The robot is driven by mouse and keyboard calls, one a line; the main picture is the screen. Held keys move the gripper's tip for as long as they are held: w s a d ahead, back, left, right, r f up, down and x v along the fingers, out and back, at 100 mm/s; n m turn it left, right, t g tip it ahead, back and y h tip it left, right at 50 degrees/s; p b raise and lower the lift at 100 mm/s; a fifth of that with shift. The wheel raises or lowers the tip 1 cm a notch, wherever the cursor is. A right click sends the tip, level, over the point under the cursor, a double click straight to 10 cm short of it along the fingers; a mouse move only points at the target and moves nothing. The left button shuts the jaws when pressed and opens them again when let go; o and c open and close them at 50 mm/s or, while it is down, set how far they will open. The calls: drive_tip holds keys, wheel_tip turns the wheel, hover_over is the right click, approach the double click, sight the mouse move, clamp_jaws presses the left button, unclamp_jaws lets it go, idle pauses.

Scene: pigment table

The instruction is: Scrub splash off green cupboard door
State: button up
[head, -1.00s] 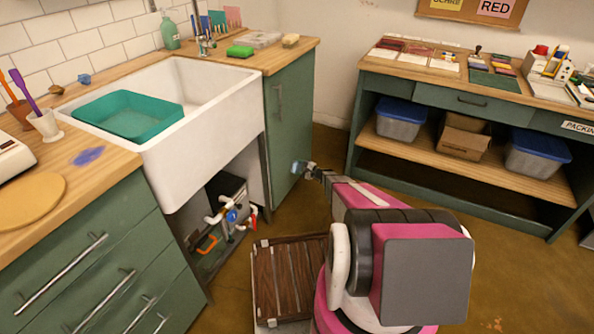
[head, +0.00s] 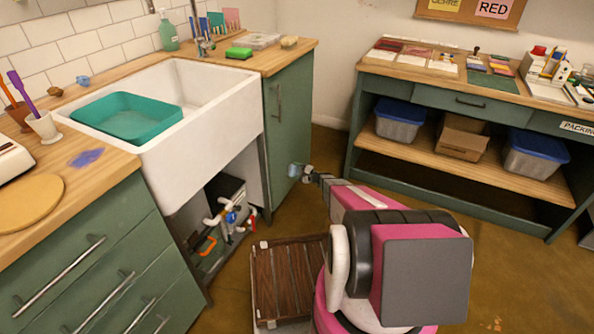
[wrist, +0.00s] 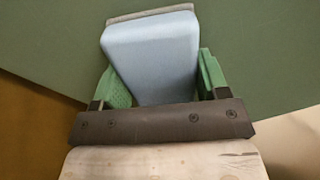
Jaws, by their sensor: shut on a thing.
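The green cupboard door (head: 289,125) stands right of the sink, with a vertical metal handle. It fills much of the wrist view as a plain green surface (wrist: 262,45). My gripper (head: 307,173) is low in front of the door. In the wrist view my gripper (wrist: 160,78) is shut on a light blue sponge (wrist: 150,62) with a grey far layer facing the door. The sponge also shows in the head view (head: 295,170), at the door's lower part. I cannot tell whether it touches. I see no splash on the door; the sponge hides part of it.
The white sink (head: 200,130) holds a teal tray (head: 128,132). Below it are pipes and an open cabinet. A wooden slatted rack (head: 287,280) lies on the floor beside my base. A green bench (head: 440,185) with bins stands right. Floor between is clear.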

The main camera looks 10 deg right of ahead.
sight(293, 175)
drive_tip(key=shift+s+a, duration=1.35)
drive_tip(key=shift+s, duration=0.15)
drive_tip(key=shift+v, duration=3.05)
drive_tip(key=shift+w+d, duration=0.1)
drive_tip(key=shift+d, duration=0.05)
drive_tip(key=v, duration=0.2)
drive_tip(key=shift+s+d, duration=0.25)
drive_tip(key=shift+d, duration=0.05)
